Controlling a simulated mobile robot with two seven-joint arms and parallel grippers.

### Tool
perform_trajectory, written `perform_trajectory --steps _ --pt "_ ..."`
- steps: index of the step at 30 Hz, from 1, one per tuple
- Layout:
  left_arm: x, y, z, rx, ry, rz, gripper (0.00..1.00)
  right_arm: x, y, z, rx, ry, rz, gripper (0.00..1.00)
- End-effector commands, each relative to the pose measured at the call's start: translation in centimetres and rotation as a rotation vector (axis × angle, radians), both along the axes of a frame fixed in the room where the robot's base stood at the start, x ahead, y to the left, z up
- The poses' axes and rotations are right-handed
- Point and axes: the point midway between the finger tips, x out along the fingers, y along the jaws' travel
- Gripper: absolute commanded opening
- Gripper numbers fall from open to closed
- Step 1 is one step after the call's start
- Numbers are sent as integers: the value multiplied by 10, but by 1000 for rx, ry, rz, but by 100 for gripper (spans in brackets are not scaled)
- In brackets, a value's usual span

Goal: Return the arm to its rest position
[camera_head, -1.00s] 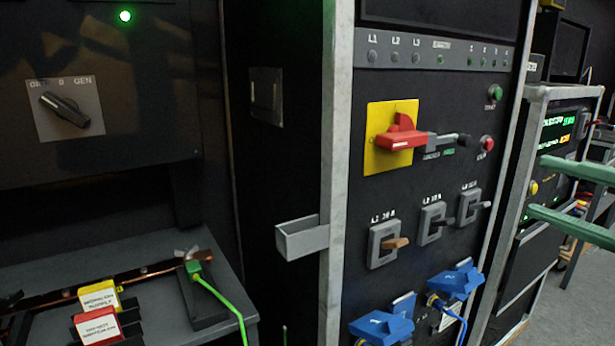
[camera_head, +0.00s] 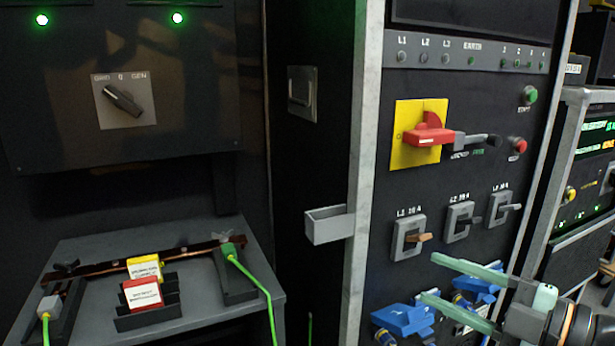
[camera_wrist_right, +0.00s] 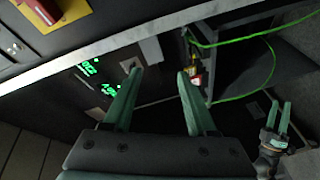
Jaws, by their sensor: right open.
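My right gripper (camera_head: 430,278) is in the lower right of the head view, in front of the black panel. Its two pale green fingers point left and stand apart, with nothing between them. They overlap the area of the blue plugs in that picture; I cannot tell the depth gap. The wrist view shows the same open fingers (camera_wrist_right: 160,73). A second gripper, my left one (camera_wrist_right: 279,104), shows small at the right of the wrist view, its fingers apart and empty. It is outside the head view.
The black panel carries a red rotary handle (camera_head: 430,133) on a yellow plate, several breaker levers and blue plugs (camera_head: 403,319). A grey bracket (camera_head: 329,226) juts from its left side. A grey shelf (camera_head: 200,318) at left holds labelled blocks and green cables (camera_head: 268,303).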

Motion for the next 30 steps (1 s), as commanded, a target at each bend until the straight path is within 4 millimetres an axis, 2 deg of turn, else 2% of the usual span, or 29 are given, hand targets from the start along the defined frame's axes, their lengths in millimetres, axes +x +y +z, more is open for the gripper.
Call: perform_trajectory --steps 1,6,14,21,30 --pt "0 0 0 0 0 0 50 2 12 -18 60 42 10 57" --pt "0 0 0 0 0 0 50 7 36 -69 231 160 -13 57" --pt "0 0 0 0 0 0 50 -1 55 -156 492 380 -162 57" --pt "0 0 0 0 0 0 50 -31 56 -246 690 615 -399 57" --pt "0 0 0 0 0 0 50 -90 52 -335 819 856 -681 57"
